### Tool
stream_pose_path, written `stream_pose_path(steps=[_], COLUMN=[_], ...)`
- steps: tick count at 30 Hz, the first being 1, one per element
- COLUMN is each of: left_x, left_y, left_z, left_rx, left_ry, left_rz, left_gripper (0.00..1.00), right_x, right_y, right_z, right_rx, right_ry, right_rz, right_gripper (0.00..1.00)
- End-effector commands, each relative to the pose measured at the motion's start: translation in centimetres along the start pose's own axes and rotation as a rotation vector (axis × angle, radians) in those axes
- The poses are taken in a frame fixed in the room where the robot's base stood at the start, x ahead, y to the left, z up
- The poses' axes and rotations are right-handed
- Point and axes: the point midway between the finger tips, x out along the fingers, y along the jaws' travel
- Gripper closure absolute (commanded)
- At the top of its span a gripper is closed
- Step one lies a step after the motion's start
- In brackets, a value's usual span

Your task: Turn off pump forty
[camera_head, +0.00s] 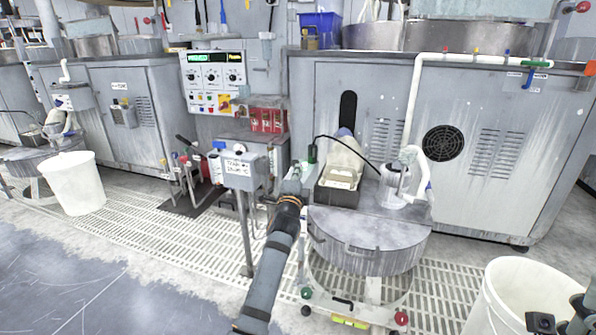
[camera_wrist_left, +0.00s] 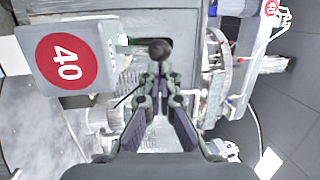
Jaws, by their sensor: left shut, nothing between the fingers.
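My left gripper (camera_head: 297,174) is in the middle of the head view, its arm rising from the bottom. In the left wrist view its fingers (camera_wrist_left: 160,74) are together and hold nothing. A dark round knob (camera_wrist_left: 160,48) shows just beyond the fingertips; I cannot tell whether they touch it. In the head view a grey box on a post (camera_head: 240,170) with a handwritten label stands left of the gripper. Part of my right arm (camera_head: 545,323) shows at the lower right, its fingers unclear.
A round grey drum (camera_head: 368,250) stands right of my left arm. White bins are at the left (camera_head: 74,185) and lower right (camera_head: 515,285). A control panel (camera_head: 213,80) and grey cabinets (camera_head: 490,150) stand behind. The floor at the lower left is clear.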

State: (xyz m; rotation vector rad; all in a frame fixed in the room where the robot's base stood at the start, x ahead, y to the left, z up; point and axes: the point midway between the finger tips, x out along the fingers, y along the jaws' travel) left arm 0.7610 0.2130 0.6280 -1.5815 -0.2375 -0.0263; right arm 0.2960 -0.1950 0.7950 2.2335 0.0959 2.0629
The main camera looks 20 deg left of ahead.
Motion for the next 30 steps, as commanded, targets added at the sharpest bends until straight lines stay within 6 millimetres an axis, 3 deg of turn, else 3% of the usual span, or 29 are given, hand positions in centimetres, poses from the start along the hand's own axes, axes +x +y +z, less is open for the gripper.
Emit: stream_pose_path(steps=[4, 30], left_x=[0.1, 0.1], left_y=[-0.3, -0.3], left_z=[0.0, 0.0], left_rx=[0.002, 0.006], left_ry=[0.000, 0.000], left_rz=[0.012, 0.034], left_gripper=[1.00, 1.00], right_x=[1.0, 2.2], right_y=[0.2, 0.5], right_z=[-0.1, -0.3], right_rx=[0.002, 0.010], right_ry=[0.003, 0.005], right_rz=[0.004, 0.013], right_gripper=[0.60, 0.60])
